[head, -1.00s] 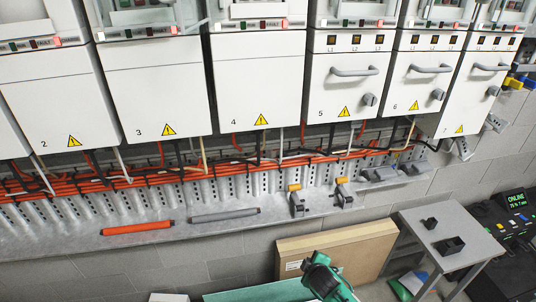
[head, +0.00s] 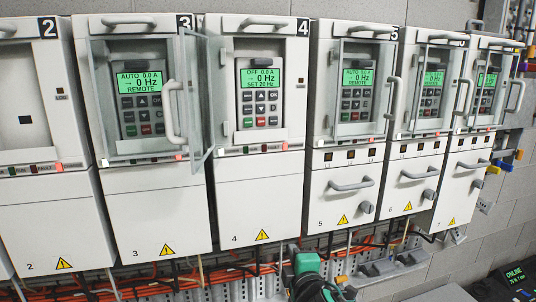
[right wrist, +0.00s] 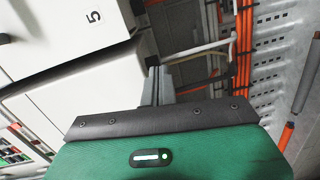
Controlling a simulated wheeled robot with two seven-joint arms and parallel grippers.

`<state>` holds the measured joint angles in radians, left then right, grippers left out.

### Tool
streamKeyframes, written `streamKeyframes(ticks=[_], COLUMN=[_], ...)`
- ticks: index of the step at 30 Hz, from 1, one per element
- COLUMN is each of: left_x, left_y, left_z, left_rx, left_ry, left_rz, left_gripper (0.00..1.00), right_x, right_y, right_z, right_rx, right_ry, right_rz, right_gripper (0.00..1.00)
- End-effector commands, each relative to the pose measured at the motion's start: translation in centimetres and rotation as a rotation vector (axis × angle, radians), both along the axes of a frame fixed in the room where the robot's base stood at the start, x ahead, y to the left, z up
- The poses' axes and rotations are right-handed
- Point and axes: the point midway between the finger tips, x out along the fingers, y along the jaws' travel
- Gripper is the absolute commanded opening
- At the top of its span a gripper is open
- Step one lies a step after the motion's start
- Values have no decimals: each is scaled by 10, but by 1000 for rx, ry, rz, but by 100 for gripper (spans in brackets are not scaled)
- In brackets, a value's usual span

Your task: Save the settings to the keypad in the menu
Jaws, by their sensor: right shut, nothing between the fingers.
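The keypad (head: 261,106) on cabinet 4 is uncovered, and its green screen (head: 261,78) reads OFF 0.0 A, 0 Hz, SET 20 Hz. A clear door (head: 202,95) stands swung out between cabinets 3 and 4. The keypad (head: 142,114) on cabinet 3 reads AUTO 0.0 A, 0 Hz, REMOTE. Keypads on cabinets 5 (head: 356,103), 6 and 7 sit behind clear doors. My right gripper (head: 292,256) is low in the head view, below cabinet 4 and well under its keypad. In the right wrist view its fingers (right wrist: 157,86) are shut and empty. My left gripper is not in view.
Pull handles jut out on the lower fronts of cabinets 5 (head: 350,186), 6 and 7. Orange cables (head: 135,280) and a perforated tray run below the cabinets. An online console (head: 520,275) stands at lower right.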

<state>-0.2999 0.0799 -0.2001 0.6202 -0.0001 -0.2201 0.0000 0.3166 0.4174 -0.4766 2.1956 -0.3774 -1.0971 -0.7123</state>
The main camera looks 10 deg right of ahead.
Motion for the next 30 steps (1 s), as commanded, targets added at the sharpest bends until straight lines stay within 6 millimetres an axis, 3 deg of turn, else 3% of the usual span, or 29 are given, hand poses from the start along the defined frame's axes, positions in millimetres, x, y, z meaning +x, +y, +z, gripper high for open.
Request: streamKeyframes(ticks=[1, 13, 21, 24, 30], left_x=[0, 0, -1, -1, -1], left_y=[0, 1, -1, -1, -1], left_z=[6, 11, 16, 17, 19], left_rx=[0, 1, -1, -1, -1], left_ry=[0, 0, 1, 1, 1], left_rz=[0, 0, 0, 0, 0], left_gripper=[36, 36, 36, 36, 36], right_x=[-7, -20, -58, -74, -95], right_y=[2, 16, 29, 32, 37], right_z=[24, 180, 290, 319, 351], right_rx=[-14, -407, -724, -819, -935], right_ry=[-30, -384, -658, -735, -828], right_rz=[4, 12, -66, -105, -161], right_gripper=[0, 0, 0, 0, 0])
